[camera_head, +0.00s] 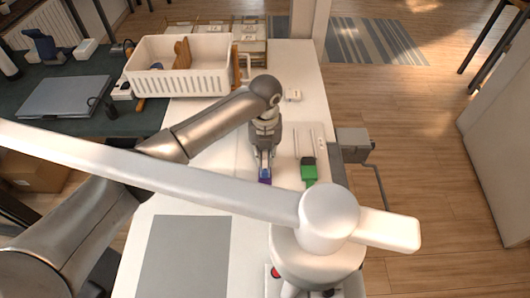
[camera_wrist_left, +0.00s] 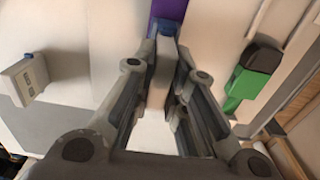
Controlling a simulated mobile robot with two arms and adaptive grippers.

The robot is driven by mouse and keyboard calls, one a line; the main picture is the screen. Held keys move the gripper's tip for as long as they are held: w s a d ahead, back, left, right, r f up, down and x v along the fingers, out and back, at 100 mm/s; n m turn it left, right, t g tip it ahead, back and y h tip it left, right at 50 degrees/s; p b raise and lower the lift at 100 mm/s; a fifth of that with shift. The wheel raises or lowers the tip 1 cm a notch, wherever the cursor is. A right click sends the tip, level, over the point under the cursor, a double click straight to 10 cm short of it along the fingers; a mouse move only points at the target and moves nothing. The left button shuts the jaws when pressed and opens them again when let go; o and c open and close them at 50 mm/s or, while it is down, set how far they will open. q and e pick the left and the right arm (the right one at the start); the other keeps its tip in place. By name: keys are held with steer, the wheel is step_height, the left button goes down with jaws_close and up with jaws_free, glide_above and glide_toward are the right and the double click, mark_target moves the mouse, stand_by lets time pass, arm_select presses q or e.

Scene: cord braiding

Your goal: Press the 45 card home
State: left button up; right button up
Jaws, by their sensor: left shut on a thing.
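My left gripper (camera_head: 264,168) points down over the white table (camera_head: 203,198). In the left wrist view the gripper (camera_wrist_left: 164,52) is shut on a pale narrow block (camera_wrist_left: 160,82). A purple piece (camera_wrist_left: 168,10) shows just beyond the fingertips, and in the head view as a small blue-purple patch (camera_head: 264,180). Whether the pale block and purple piece are joined, I cannot tell. A green piece with a black end (camera_head: 308,172) lies to the right, apart from the gripper; it also shows in the left wrist view (camera_wrist_left: 250,80). No number 45 is readable. My right gripper is not in view.
A white slotted bin (camera_head: 185,82) stands at the back left. A grey mat (camera_head: 185,258) lies at the front. A grey box (camera_head: 352,143) is at the right edge. A red button (camera_head: 275,272) shows near the bottom.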

arm_select(q)
steer(key=shift+f, duration=0.1)
steer(key=o, duration=0.8)
steer(key=shift+o, duration=0.3)
steer(key=shift+o, duration=1.4)
step_height(320, 180, up, 6)
steer(key=p, duration=0.6)
steer(key=shift+s, duration=0.1)
